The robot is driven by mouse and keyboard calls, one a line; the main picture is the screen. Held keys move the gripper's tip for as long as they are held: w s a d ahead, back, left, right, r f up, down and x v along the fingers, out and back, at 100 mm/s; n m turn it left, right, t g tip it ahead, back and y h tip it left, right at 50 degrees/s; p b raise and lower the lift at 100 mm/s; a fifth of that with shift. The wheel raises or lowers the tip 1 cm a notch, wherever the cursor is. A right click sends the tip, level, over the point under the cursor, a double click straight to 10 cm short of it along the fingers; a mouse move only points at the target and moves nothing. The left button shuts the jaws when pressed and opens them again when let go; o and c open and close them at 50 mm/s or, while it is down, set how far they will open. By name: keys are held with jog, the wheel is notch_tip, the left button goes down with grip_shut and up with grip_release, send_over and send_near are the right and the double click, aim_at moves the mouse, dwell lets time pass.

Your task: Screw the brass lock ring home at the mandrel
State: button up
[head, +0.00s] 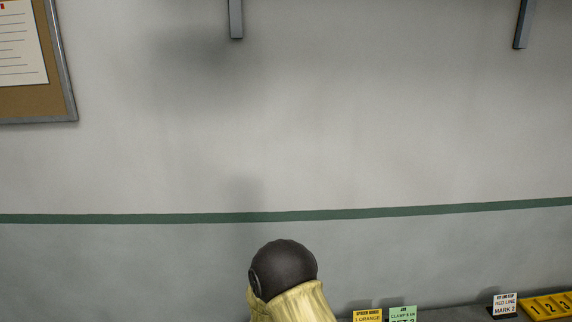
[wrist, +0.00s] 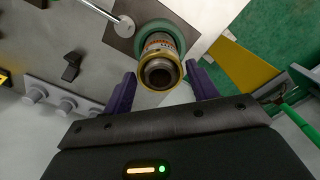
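In the wrist view a round fitting points toward the camera, with a brass-coloured ring (wrist: 178,80) around its front end. The dark, hollow mandrel end (wrist: 158,74) shows inside the ring. Behind it are a marked orange-and-white band and a green collar (wrist: 159,25). My gripper (wrist: 163,80) has two purple fingers spread apart, one on each side of the ring. It looks open, with nothing clamped; whether either finger touches the ring is hard to tell. The ring's thread and seating are not visible. The head view shows neither the ring nor my gripper.
In the wrist view, a square grey plate (wrist: 122,42) lies behind the fitting, knobs (wrist: 68,103) are at left, and green and yellow surfaces at right. In the head view, small label cards (head: 402,314) and a yellow numbered strip (head: 549,307) stand along the lower right, before a bare wall.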

jog(key=c, duration=0.7)
jog(key=m+b, duration=0.1)
jog(key=m, duration=0.3)
jog(key=shift+f, duration=0.1)
jog(key=m, duration=1)
jog(key=shift+p, duration=0.3)
jog(key=shift+m+p, duration=0.3)
jog(key=shift+m, duration=0.9)
jog(key=shift+o, duration=1.3)
grip_shut()
